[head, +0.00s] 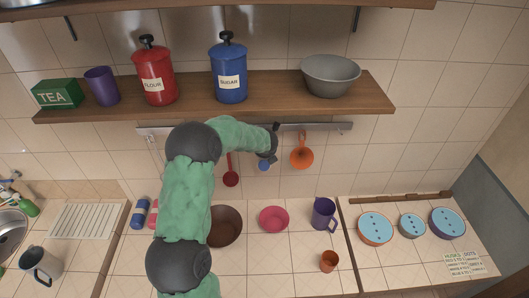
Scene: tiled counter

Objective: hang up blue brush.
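A small blue item (264,164), possibly the blue brush, shows just below the end of my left arm, close under the rail (318,127). Its upper part is hidden. My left gripper (271,148) is at the rail, right at the blue item. It is small and partly hidden by my arm, so I cannot tell if its fingers are open or shut on the item. My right gripper is not in view.
A red ladle (231,178) and an orange ladle (302,155) hang either side of the blue item. A shelf (290,93) with canisters and a grey bowl (331,75) is above. A purple jug (323,214) and pink bowl (273,219) stand below.

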